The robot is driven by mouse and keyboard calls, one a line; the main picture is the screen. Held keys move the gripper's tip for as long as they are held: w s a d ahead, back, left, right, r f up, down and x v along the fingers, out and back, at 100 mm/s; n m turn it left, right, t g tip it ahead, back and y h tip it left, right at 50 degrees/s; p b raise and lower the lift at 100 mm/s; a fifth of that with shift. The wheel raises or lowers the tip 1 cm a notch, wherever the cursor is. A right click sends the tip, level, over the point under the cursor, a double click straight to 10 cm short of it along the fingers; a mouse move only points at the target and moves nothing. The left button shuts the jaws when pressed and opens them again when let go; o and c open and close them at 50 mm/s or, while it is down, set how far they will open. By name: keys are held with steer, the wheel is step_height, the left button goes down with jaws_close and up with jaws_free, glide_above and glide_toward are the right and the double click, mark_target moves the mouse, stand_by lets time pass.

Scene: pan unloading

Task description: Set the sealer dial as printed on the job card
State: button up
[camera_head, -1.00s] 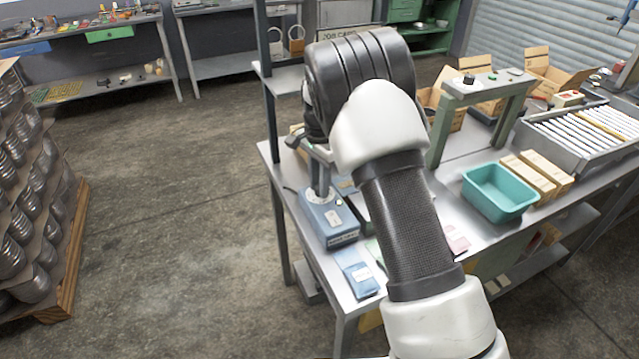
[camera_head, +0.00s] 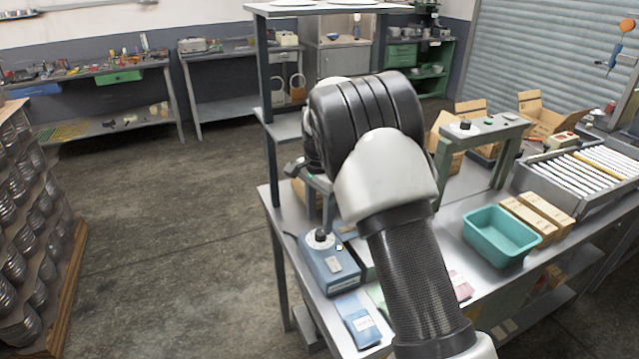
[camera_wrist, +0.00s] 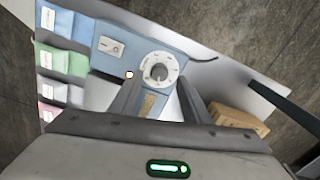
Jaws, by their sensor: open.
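The sealer is a blue box (camera_head: 334,268) on the near left part of the metal table, with a white dial and black knob (camera_head: 319,238) on top. In the wrist view the sealer (camera_wrist: 137,52) shows its dial (camera_wrist: 159,69) and a small switch plate. The dial's marks are too small to read. My gripper (camera_wrist: 158,98) is open and empty, its two fingers spread on either side below the dial in the wrist view. In the head view it is mostly hidden by my arm, just above the dial. I cannot see a readable job card.
Blue, green and pink packets (camera_wrist: 57,55) lie beside the sealer. A teal bin (camera_head: 500,237), cardboard boxes (camera_head: 537,216) and a tray of white rods (camera_head: 575,170) stand to the right. A shelf post (camera_head: 268,110) rises at the table's back left.

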mark_target(319, 233)
step_height(319, 233, up, 13)
steer(key=shift+r, duration=0.15)
stand_by(0.4)
